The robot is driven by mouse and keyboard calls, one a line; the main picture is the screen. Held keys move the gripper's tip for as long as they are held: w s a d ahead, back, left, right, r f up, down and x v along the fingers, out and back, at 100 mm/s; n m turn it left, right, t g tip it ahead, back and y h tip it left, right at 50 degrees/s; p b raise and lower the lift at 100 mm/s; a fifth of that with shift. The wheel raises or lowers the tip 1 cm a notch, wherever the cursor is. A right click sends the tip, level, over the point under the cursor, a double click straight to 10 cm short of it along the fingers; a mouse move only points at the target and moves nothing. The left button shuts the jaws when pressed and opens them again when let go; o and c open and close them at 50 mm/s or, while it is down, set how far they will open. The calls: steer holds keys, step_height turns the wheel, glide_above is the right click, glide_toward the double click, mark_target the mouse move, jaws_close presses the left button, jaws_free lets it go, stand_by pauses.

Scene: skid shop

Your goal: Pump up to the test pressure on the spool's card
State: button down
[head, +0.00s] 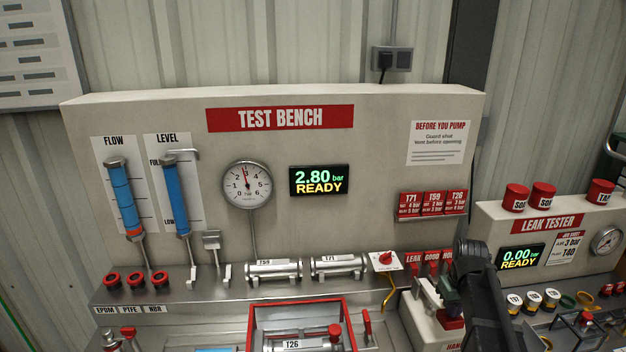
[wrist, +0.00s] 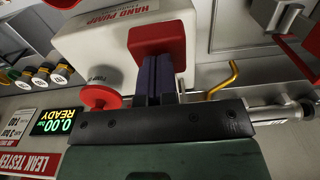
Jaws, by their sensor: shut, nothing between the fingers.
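The white hand pump (head: 432,318) stands at the front right of the bench, and its body also shows in the wrist view (wrist: 100,45). Its red handle pad (wrist: 157,38) is right at the tips of my shut, empty fingers (wrist: 160,80); I cannot tell whether they touch. In the head view my gripper (head: 455,306) partly covers the pump. The bench display (head: 319,180) reads 2.80 bar READY. The round gauge (head: 247,184) has its needle near the top, just under 3. The spool T26 (head: 292,345) lies inside a red-framed guard (head: 300,304). Its small card (head: 457,203) hangs on the panel, seemingly marked 3 bar.
Cards for T71 (head: 411,204) and T59 (head: 434,204) hang beside it. Two spools lie on the ledge, T71 (head: 338,263) rightmost. A red valve knob (head: 386,259) and yellow hose (head: 388,298) are near the pump. The leak tester (head: 548,225) stands right, its display reading 0.00.

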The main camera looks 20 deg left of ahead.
steer(key=shift+f+b, duration=1.6)
steer(key=shift+f, duration=0.05)
steer(key=shift+r, duration=0.1)
step_height(320, 180, up, 3)
steer(key=p, duration=0.3)
steer(key=shift+r+p, duration=0.2)
steer(key=shift+p, duration=0.15)
steer(key=shift+r, duration=0.1)
step_height(320, 180, up, 7)
steer(key=p, duration=0.7)
